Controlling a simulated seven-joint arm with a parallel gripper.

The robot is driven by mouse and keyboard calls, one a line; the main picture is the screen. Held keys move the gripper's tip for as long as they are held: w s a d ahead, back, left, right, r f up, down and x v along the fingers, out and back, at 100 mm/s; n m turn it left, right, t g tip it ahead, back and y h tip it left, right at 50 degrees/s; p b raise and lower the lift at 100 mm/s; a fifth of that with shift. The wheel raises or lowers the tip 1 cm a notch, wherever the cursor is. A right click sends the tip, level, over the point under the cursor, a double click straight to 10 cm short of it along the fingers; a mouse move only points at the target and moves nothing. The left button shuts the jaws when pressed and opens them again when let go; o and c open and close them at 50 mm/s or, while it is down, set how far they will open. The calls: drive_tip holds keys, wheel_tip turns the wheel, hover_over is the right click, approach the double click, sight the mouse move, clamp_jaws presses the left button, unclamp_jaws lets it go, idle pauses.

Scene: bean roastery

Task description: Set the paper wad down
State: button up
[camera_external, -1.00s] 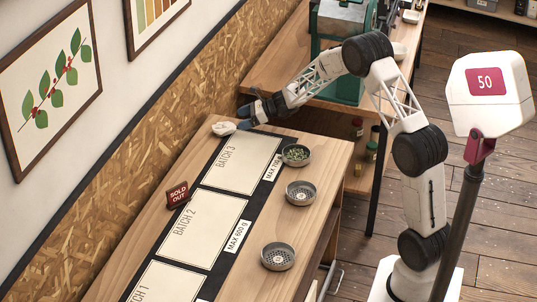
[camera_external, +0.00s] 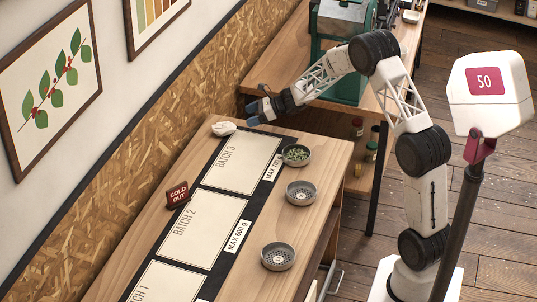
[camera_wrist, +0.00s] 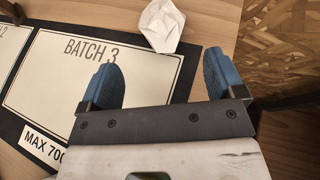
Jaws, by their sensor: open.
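The white crumpled paper wad (camera_external: 223,128) lies on the wooden table top at its far left corner, just beyond the Batch 3 panel (camera_external: 240,161). In the wrist view the wad (camera_wrist: 161,25) rests on bare wood beside the Batch 3 panel (camera_wrist: 50,85), ahead of my fingers. My gripper (camera_external: 257,114) is above the table's far end, to the right of the wad and apart from it. In the wrist view my gripper (camera_wrist: 158,82) shows two blue fingers spread wide with nothing between them.
A sold-out sign (camera_external: 178,194) stands at the table's left side. A bowl of green beans (camera_external: 296,155) and two empty-looking bowls (camera_external: 300,193) (camera_external: 278,256) line the right side. An OSB wall (camera_external: 150,145) borders the table on the left. A green machine (camera_external: 340,55) stands on the back table.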

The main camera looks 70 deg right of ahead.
drive_tip(key=s+a+r+n+g+y, duration=0.1)
drive_tip(key=s+a+r+n+g, duration=0.35)
drive_tip(key=a, duration=0.65)
drive_tip(key=s+a+r+n+g, duration=0.1)
drive_tip(key=s+a+r+n, duration=0.55)
drive_tip(key=a, duration=0.55)
drive_tip(key=s+a+r+n+g+y, duration=0.15)
drive_tip(key=s+a+r+n, duration=0.4)
drive_tip(key=a, duration=0.55)
drive_tip(key=s+a+n+g+h, duration=0.1)
drive_tip(key=s+a+n, duration=0.3)
drive_tip(key=s, duration=0.6)
drive_tip(key=s+a+r+n+g+h, duration=0.1)
drive_tip(key=s+a+n+h, duration=0.3)
drive_tip(key=s, duration=0.7)
drive_tip(key=s+a+r+n+g+h, duration=0.1)
drive_tip(key=s+a+n+h, duration=0.1)
drive_tip(key=s+n, duration=0.5)
drive_tip(key=s+a, duration=0.1)
drive_tip(key=s, duration=0.3)
drive_tip(key=shift+s+a+r+h, duration=0.15)
drive_tip(key=shift+a+r+h, duration=0.1)
drive_tip(key=shift+a+h, duration=0.15)
